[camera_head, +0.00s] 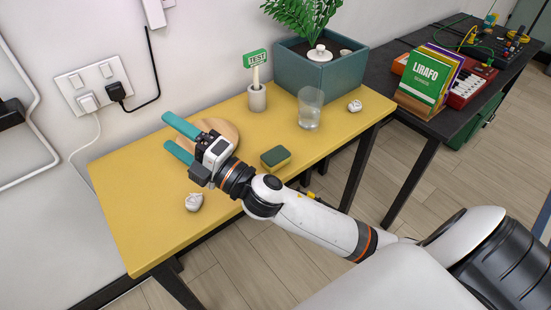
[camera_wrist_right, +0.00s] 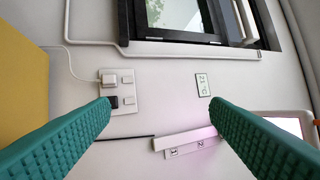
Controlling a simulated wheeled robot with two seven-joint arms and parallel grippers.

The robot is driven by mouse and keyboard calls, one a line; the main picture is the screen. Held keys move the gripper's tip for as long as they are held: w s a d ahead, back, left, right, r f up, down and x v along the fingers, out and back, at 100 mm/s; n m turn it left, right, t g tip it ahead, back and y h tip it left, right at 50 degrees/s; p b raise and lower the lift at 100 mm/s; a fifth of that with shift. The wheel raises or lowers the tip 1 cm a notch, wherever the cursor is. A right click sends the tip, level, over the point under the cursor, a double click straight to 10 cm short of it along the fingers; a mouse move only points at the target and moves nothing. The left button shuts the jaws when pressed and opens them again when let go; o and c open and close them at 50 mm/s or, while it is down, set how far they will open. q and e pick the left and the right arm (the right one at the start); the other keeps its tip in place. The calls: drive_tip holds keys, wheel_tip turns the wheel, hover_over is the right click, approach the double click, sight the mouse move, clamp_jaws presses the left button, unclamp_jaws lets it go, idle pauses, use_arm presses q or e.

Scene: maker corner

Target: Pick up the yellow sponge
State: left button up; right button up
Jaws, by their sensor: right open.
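The sponge (camera_head: 275,158) lies on the yellow table (camera_head: 130,215) near its front edge, yellow with a dark green layer. My right gripper (camera_head: 180,138) is above the table's left part, to the left of the sponge and apart from it. Its teal fingers are spread wide with nothing between them. In the right wrist view the open fingers (camera_wrist_right: 160,118) face the wall, and the sponge does not show there. My left gripper is in neither view.
A round wooden board (camera_head: 222,130) lies beside my right gripper. A glass (camera_head: 310,108), a pot with a TEST sign (camera_head: 257,98) and a planter (camera_head: 330,72) stand further right. Crumpled paper balls lie at the front (camera_head: 194,202) and right (camera_head: 355,105). Wall sockets (camera_head: 95,82) are behind.

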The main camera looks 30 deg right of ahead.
drive_tip(key=a+r+n+g+y, duration=0.2)
drive_tip(key=a+n+g+y, duration=0.2)
drive_tip(key=n+y, duration=0.45)
drive_tip(key=n+g+h, duration=1.5)
drive_tip(key=n+h, duration=0.3)
drive_tip(key=n, duration=0.5)
hover_over(276, 154)
drive_tip(key=f, duration=1)
drive_tip(key=f+p, duration=0.1)
drive_tip(key=f, duration=0.4)
drive_tip(key=shift+s+a+f, duration=0.1)
drive_tip(key=shift+s+f, duration=0.15)
drive_tip(key=shift+f, duration=0.15)
drive_tip(key=shift+w+f+p, duration=0.2)
drive_tip(key=shift+f+p, duration=0.3)
drive_tip(key=shift+f, duration=2.45)
drive_tip(key=c, duration=1.1)
